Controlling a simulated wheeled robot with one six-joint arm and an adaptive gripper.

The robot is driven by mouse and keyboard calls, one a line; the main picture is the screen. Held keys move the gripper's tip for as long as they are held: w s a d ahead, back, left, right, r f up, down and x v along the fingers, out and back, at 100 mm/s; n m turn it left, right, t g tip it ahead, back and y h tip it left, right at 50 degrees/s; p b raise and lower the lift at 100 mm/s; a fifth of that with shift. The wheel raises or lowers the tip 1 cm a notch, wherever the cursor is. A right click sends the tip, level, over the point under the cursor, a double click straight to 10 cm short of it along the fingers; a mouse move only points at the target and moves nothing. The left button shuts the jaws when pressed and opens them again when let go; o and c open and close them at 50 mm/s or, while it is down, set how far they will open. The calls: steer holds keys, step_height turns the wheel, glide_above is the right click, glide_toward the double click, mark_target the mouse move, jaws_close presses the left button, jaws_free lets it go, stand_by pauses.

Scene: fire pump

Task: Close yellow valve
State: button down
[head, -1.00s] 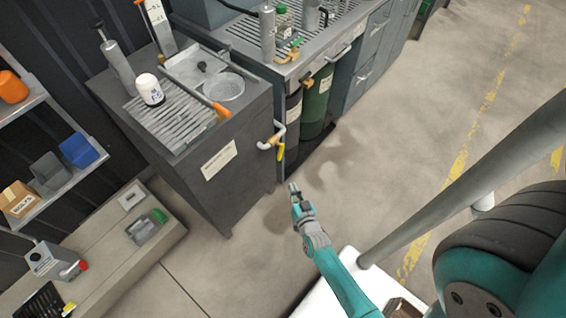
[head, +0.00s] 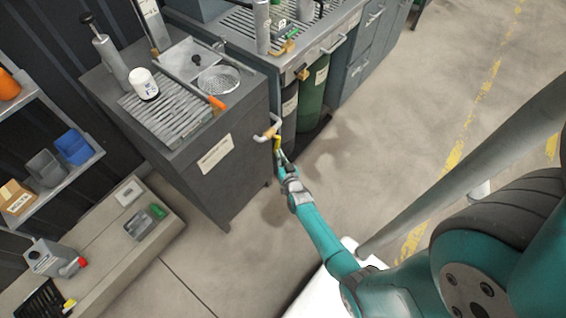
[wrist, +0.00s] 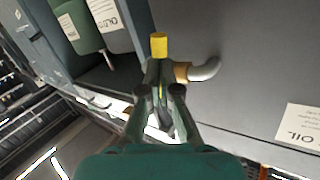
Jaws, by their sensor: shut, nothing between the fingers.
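The yellow valve handle (head: 277,145) hangs down from a brass and grey pipe outlet (head: 268,131) on the right side of the dark cabinet. In the wrist view the yellow handle (wrist: 159,46) stands just beyond the fingertips, with the brass fitting (wrist: 182,72) to its right. My gripper (head: 284,160) is at the lower end of the handle, and in the wrist view my gripper (wrist: 160,84) points straight at it. The fingers are shut with nothing between them. Whether they touch the handle I cannot tell.
The dark cabinet (head: 222,185) with a paper label stands left of my gripper. A green cylinder (head: 312,98) and a dark one stand in the open bay behind the valve. A low bench (head: 100,245) is at the lower left.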

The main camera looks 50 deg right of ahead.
steer(key=shift+w+d+f, duration=0.1)
steer(key=shift+w+d, duration=0.15)
steer(key=shift+w, duration=0.15)
steer(key=shift+d+f+n+t, duration=0.3)
steer(key=shift+d+f+n, duration=0.1)
steer(key=shift+d, duration=0.25)
